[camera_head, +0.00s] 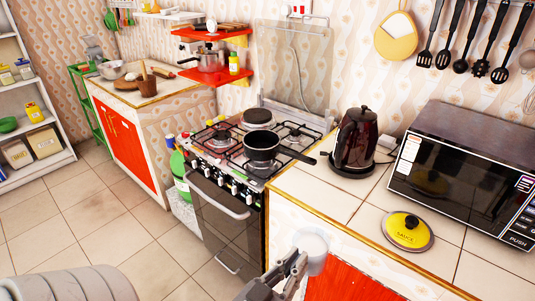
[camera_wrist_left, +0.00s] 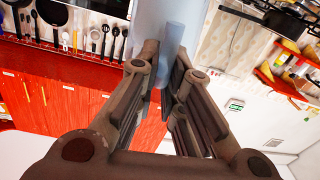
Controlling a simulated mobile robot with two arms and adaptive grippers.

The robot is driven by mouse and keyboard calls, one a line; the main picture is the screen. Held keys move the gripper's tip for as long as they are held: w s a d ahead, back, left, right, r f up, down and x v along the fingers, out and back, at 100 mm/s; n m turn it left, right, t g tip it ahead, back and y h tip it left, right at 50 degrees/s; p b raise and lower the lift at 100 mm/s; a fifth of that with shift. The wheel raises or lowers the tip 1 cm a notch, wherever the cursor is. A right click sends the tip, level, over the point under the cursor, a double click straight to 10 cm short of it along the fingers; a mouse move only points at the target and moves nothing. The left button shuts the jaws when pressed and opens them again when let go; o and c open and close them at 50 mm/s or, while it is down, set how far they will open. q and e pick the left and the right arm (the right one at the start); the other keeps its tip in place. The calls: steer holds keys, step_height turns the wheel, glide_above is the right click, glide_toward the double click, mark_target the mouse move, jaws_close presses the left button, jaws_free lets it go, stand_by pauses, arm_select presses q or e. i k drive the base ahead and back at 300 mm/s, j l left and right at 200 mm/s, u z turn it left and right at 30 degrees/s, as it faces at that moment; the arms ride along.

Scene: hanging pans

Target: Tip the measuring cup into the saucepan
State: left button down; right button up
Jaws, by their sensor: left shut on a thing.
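The measuring cup (camera_head: 312,247) is pale and translucent, at the bottom middle of the head view, in front of the counter. My left gripper (camera_head: 294,264) is shut on it. In the left wrist view the pale blue cup (camera_wrist_left: 172,22) rises between the fingers of the gripper (camera_wrist_left: 164,72). The cup looks roughly upright; I cannot tell what is in it. A black saucepan (camera_head: 262,147) stands without a lid on the front of the stove, its handle pointing right. The cup is nearer to me than the saucepan and apart from it. My right gripper is not in view.
A dark kettle (camera_head: 356,140) stands right of the stove (camera_head: 226,199), near the pan's handle. A yellow-topped lid (camera_head: 408,231) lies on the counter (camera_head: 315,196) before the microwave (camera_head: 467,180). A green bottle (camera_head: 181,172) stands left of the stove. The front counter edge is clear.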

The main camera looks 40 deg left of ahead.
mark_target(259, 145)
steer(key=u, duration=1.2)
